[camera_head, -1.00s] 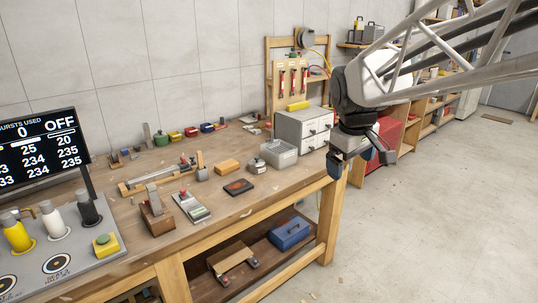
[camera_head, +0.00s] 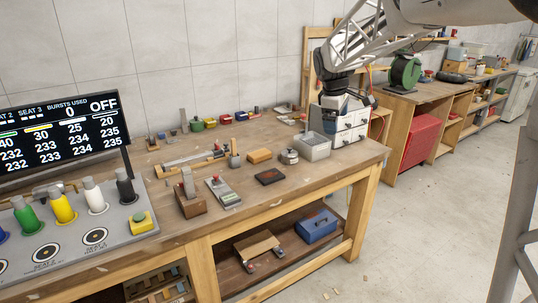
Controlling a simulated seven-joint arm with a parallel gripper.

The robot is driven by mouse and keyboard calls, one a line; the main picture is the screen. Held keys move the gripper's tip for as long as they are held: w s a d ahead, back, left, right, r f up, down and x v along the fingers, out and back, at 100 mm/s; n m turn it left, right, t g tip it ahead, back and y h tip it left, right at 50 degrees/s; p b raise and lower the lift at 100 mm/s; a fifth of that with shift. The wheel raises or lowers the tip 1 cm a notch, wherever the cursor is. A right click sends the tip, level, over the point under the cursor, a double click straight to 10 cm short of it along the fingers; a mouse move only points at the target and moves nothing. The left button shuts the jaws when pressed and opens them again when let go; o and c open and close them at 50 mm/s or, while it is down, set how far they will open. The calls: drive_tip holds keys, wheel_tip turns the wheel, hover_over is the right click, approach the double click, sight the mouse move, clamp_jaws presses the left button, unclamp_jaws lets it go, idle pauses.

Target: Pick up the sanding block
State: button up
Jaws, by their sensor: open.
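An orange-tan block (camera_head: 260,155) lies flat on the workbench (camera_head: 310,180), right of centre. It looks like a sanding block, but I cannot read any marking. A flat dark pad with a reddish top (camera_head: 270,176) lies just in front of it and could also be an abrasive piece. My gripper (camera_head: 346,104) is open and empty. It hangs in the air to the right of and above the block, well apart from it, and covers part of the white drawer unit (camera_head: 350,130).
A round metal tin (camera_head: 289,156) and a grey open bin (camera_head: 313,148) stand right of the block. A wooden clamp-like tool (camera_head: 195,160) and a grey-and-red tool (camera_head: 223,192) lie to its left. A display (camera_head: 60,130) and bottle station stand at left.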

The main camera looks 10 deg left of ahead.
drive_tip(key=w+a+f+n, duration=0.4)
drive_tip(key=w+a, duration=0.4)
drive_tip(key=w, duration=0.3)
drive_tip(key=n+t+h, duration=0.1)
drive_tip(key=n, duration=0.9)
hover_over(259, 153)
drive_tip(key=s+a, duration=0.2)
drive_tip(key=f, duration=2.2)
drive_tip(key=shift+w, duration=0.2)
drive_tip(key=shift+x, duration=1.3)
drive_tip(key=shift+d+f, duration=0.15)
drive_tip(key=shift+x, duration=2.45)
drive_tip(key=shift+f, duration=0.2)
